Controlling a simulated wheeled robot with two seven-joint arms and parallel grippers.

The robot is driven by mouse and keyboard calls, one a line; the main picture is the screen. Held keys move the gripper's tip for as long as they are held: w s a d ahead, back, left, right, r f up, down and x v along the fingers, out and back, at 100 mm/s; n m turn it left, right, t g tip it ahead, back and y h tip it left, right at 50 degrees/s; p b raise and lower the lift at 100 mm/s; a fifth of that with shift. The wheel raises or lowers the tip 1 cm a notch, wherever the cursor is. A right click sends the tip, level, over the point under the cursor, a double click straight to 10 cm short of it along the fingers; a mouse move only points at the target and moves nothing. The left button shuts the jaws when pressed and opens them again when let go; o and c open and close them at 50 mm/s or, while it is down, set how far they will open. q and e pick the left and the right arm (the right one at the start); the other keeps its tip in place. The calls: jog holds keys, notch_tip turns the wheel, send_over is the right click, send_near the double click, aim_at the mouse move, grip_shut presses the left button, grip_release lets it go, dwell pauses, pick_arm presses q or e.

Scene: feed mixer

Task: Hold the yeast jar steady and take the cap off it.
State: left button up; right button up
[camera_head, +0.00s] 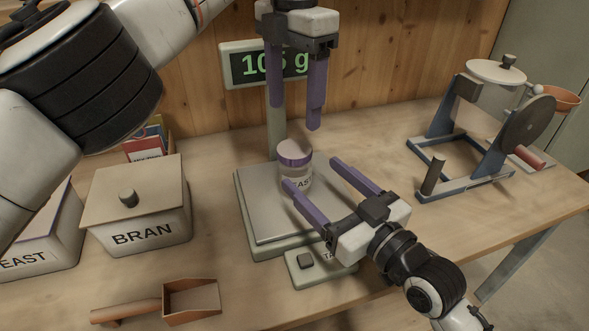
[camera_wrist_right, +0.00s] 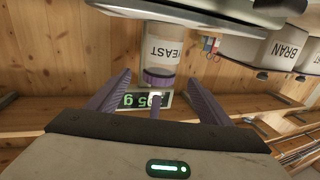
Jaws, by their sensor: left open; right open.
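The yeast jar (camera_head: 296,182) stands upright on the scale's plate (camera_head: 252,213), with its purple-edged cap (camera_head: 294,152) on. In the right wrist view the jar (camera_wrist_right: 162,48) appears upside down, with its purple cap (camera_wrist_right: 158,78) on. My left gripper (camera_head: 295,117) is open and empty, pointing down above the cap. My right gripper (camera_head: 310,172) is open, its fingers reaching toward the jar from the front right.
The scale display (camera_head: 240,66) stands behind, partly hidden by my left gripper. A tare button block (camera_head: 306,262) is in front. A BRAN box (camera_head: 138,212), another box and a scoop (camera_head: 190,298) are left. A blue-framed mill (camera_head: 470,150) stands right.

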aim_at(294, 148)
jog(key=x, duration=0.8)
jog(key=shift+w+a, duration=0.1)
grip_shut()
pick_arm(q)
jog(key=m, duration=0.2)
jog(key=shift+d+m, duration=0.1)
jog(key=shift+m, duration=0.2)
jog(key=shift+f+m, duration=0.1)
jog(key=shift+m, duration=0.9)
jog(key=shift+f, duration=3.95)
jog(key=c, duration=1.1)
jog(key=n, duration=0.6)
jog(key=shift+n, duration=0.4)
